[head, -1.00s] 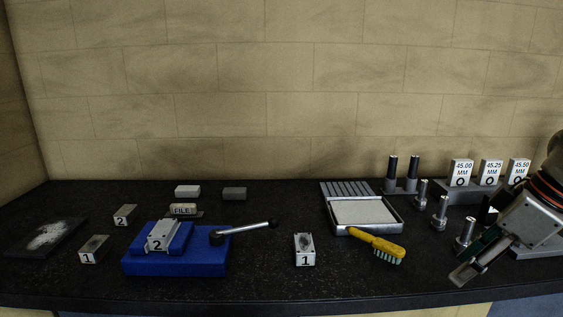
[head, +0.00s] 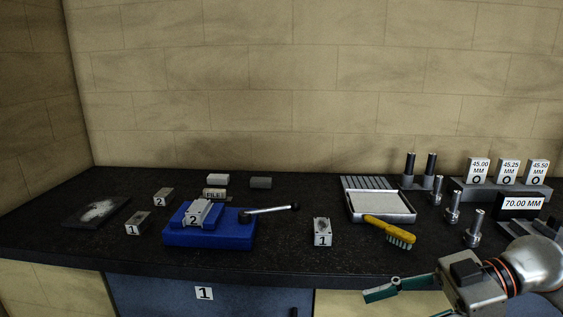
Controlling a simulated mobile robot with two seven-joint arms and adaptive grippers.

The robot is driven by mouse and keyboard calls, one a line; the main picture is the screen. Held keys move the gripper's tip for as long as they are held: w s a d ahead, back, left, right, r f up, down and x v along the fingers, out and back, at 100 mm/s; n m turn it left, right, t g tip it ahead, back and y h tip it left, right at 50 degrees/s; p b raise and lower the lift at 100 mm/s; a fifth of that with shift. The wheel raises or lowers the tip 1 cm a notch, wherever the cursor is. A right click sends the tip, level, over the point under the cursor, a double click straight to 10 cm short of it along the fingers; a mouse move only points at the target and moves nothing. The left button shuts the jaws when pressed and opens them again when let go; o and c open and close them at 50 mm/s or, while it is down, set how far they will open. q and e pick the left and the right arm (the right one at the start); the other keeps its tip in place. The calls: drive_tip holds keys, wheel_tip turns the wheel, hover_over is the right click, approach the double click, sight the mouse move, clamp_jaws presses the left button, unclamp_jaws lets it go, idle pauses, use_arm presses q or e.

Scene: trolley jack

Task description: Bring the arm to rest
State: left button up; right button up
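My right gripper (head: 402,305) is at the lower right of the head view, in front of the bench's front edge. Its two fingers are spread with nothing between them, and one fingertip is cut off by the bottom of the picture. My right arm comes in from the right edge. My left gripper is not in view.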

drive_tip(key=w+a+m+t+y, duration=0.2)
drive_tip(key=w+a+t+y, duration=0.25)
drive_tip(key=t, duration=0.25)
drive_tip(key=w+d+f+m+t+h, duration=0.25)
drive_tip(key=f+m+t+h, duration=0.2)
drive_tip(key=f, duration=0.25)
drive_tip(key=w+d+f+m+t+h, duration=0.1)
drive_tip(key=d+f+m+t+h, duration=0.2)
drive_tip(key=f+m+t, duration=0.25)
drive_tip(key=s+f+g+h, duration=0.2)
drive_tip(key=s+f, duration=0.3)
drive_tip(key=f, duration=0.4)
drive_tip(key=s+f+m+g+h, duration=0.1)
drive_tip(key=s+f+g+h, duration=0.2)
drive_tip(key=f, duration=0.6)
drive_tip(key=s+f+g+h, duration=0.2)
drive_tip(key=s+f+h, duration=0.1)
drive_tip(key=s+f, duration=0.4)
wheel_tip(320, 180, down, 3)
drive_tip(key=shift+d+m, duration=0.15)
drive_tip(key=shift+m, duration=0.25)
